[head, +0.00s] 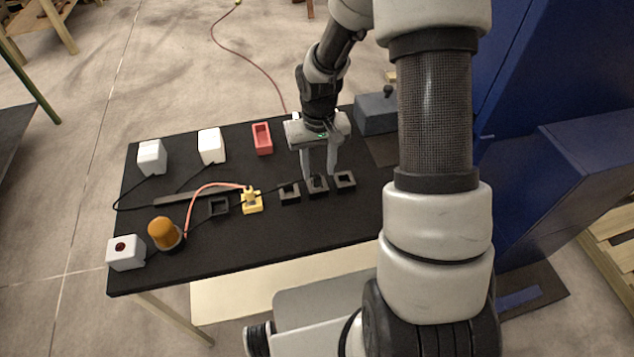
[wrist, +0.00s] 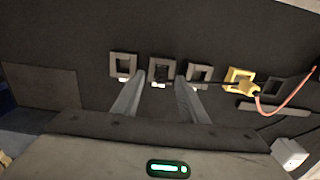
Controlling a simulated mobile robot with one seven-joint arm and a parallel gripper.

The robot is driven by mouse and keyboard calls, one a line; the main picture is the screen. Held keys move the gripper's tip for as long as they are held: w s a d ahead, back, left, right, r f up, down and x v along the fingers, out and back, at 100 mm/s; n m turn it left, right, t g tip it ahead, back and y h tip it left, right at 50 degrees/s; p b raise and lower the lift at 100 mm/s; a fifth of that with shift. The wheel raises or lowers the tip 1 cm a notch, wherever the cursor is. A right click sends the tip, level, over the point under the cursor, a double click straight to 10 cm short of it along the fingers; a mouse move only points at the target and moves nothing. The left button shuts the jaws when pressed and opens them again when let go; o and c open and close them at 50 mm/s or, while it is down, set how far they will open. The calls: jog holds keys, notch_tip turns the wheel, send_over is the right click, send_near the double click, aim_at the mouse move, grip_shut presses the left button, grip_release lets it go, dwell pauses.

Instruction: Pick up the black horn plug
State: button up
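The black horn plug (head: 317,181) appears as a small dark piece seated in the middle black socket (head: 318,192) of the row on the table.
Empty-looking black sockets stand left (head: 289,194) and right (head: 344,180) of it, close to the fingers. A yellow plug and socket (head: 252,203) with an orange cable, an orange beacon (head: 164,234), white boxes (head: 211,146) and a red tray (head: 262,139) share the black table (head: 290,243).

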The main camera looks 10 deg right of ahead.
aim_at(317, 175)
notch_tip(317, 175, down, 4)
jog(key=shift+w+a+r, duration=0.1)
jog(key=shift+a+r, duration=0.05)
grip_shut()
